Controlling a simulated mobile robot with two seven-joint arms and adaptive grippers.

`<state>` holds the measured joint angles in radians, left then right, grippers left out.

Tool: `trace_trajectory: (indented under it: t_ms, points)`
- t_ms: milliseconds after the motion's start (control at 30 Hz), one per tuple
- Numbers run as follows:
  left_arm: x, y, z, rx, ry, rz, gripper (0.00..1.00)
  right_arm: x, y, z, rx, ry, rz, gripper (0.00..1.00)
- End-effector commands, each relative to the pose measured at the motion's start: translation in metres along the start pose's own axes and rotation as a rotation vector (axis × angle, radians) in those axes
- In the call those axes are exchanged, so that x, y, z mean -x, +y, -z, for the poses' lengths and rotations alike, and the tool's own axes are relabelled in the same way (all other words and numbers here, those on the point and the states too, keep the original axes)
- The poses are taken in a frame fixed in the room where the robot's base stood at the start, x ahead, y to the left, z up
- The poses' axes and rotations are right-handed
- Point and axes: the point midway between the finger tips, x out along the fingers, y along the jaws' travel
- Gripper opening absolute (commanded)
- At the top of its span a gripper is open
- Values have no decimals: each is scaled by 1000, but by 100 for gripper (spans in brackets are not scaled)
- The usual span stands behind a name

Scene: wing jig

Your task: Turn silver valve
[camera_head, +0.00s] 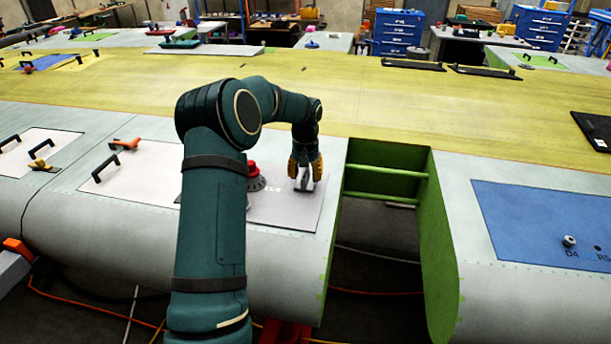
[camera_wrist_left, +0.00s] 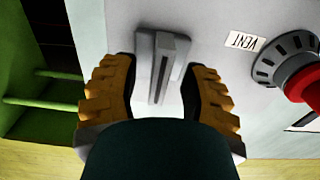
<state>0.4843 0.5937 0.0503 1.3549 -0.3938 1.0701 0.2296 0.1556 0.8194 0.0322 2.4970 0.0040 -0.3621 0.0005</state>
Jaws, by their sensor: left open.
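The silver valve (camera_wrist_left: 163,68) is a grey lever handle on a light grey panel (camera_head: 285,212). In the head view the silver valve (camera_head: 304,184) shows just below my left gripper (camera_head: 305,170). In the left wrist view, the yellow-padded fingers of my left gripper (camera_wrist_left: 160,85) stand open, one on each side of the lever. A gap shows between the lever and the fingers; I cannot tell if either touches. The lever lies lengthwise between the fingers. My right gripper is not in view.
A red knob on a dark round base (camera_head: 255,178) stands left of the valve, near a VENT label (camera_wrist_left: 244,41). Right of the panel is an open bay with green walls (camera_head: 395,158). A blue panel (camera_head: 540,225) lies further right.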

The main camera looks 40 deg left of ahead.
Motion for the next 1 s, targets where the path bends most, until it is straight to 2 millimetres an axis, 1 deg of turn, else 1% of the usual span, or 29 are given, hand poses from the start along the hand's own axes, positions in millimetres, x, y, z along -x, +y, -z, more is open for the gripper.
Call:
trace_trajectory:
  t_ms: [100,367,400,467,500,533,567,1000]
  points:
    - [-6,0,0,-1,0,0,45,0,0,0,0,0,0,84]
    - [-7,0,0,-1,0,0,45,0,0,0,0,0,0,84]
    - [-7,0,0,-1,0,0,48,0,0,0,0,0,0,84]
    - [-7,0,0,-1,0,0,27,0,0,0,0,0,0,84]
    - [-7,0,0,-1,0,0,12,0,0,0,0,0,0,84]
    - [-7,0,0,-1,0,0,2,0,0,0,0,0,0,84]
    - [-7,0,0,-1,0,0,0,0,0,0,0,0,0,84]
    - [-8,0,0,-25,-2,0,0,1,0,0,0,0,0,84]
